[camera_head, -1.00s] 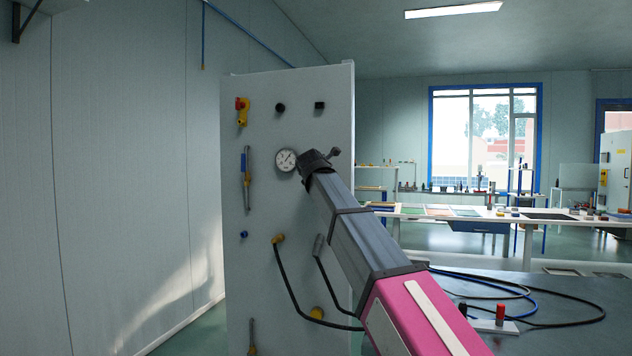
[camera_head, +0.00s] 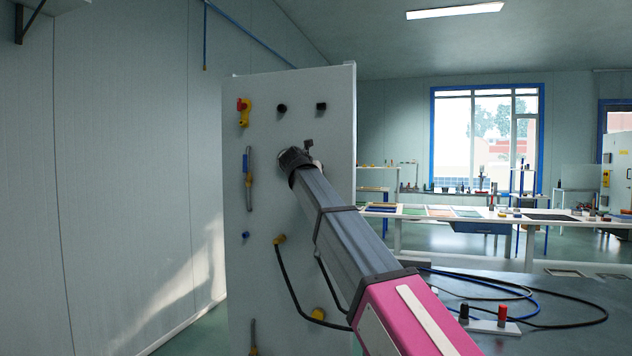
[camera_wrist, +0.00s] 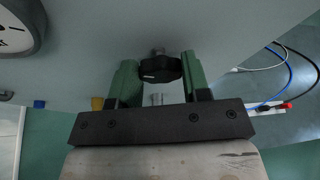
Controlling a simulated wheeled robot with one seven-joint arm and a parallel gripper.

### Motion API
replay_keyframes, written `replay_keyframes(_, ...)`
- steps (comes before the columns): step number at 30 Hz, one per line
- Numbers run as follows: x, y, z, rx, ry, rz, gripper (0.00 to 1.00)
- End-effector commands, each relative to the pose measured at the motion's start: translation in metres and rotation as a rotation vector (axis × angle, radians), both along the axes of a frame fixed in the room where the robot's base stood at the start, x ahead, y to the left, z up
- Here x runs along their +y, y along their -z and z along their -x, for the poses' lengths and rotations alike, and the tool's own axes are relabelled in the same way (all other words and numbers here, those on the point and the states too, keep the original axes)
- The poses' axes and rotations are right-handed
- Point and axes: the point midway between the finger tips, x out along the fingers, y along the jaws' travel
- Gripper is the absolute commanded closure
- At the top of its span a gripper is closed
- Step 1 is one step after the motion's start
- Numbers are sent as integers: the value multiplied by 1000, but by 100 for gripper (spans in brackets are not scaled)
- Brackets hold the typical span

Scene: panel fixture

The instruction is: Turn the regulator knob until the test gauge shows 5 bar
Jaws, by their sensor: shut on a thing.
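The black regulator knob (camera_wrist: 160,69) shows in the wrist view with a short white mark on its lower left face. My gripper (camera_wrist: 158,72) is shut on it, one green finger on each side. The round white gauge (camera_wrist: 14,28) is cut off at the top left of the wrist view; a few dial marks show, but I cannot see a needle or a reading. In the head view my arm and gripper reach the upper panel, and hide the gauge and the knob.
A dark bench (camera_head: 560,300) with cables and a terminal block (camera_head: 492,322) stands at the right.

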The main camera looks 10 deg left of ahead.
Motion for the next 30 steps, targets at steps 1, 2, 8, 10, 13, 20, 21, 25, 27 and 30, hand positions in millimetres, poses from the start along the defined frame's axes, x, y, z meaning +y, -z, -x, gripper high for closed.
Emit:
replay_keyframes(1,0,1,0,2,0,18,80)
replay_keyframes(2,0,1,0,3,0,28,80)
replay_keyframes(8,0,1,0,6,0,66,80)
replay_keyframes(10,0,1,0,7,0,71,80)
replay_keyframes(13,0,1,0,7,0,73,80)
replay_keyframes(20,0,1,0,7,0,73,80)
replay_keyframes(21,0,1,0,7,0,73,80)
replay_keyframes(25,0,1,0,7,0,72,31)
replay_keyframes(27,0,1,0,6,0,72,31)
replay_keyframes(30,0,0,0,6,0,72,31)
